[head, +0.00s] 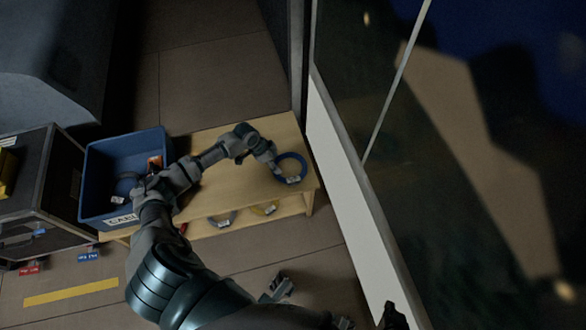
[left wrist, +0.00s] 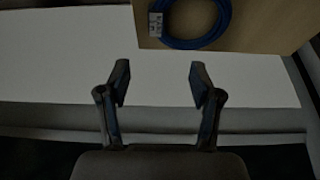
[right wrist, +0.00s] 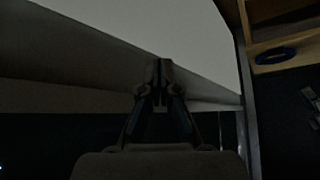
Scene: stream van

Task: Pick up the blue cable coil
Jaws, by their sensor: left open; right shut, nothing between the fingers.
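The blue cable coil (head: 291,168) is a ring with a white tag, lying flat near the right end of the light wooden bench (head: 238,189). In the left wrist view the coil (left wrist: 224,30) lies beyond the fingertips at the top, cut off by the edge. My left gripper (head: 272,165) is at the coil's left side; its fingers (left wrist: 160,78) are open and empty. Whether it touches the coil is unclear. My right gripper (right wrist: 160,70) is shut and empty in front of the white wall panel, away from the coil; the right wrist view shows a blue ring (right wrist: 276,56) on a wooden surface.
A blue bin (head: 98,185) stands at the bench's left end beside a black case (head: 55,175). A yellow coil (head: 265,209) and a grey coil (head: 222,219) lie on the lower shelf. A white-based wall panel (head: 345,170) runs close along the bench's right end.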

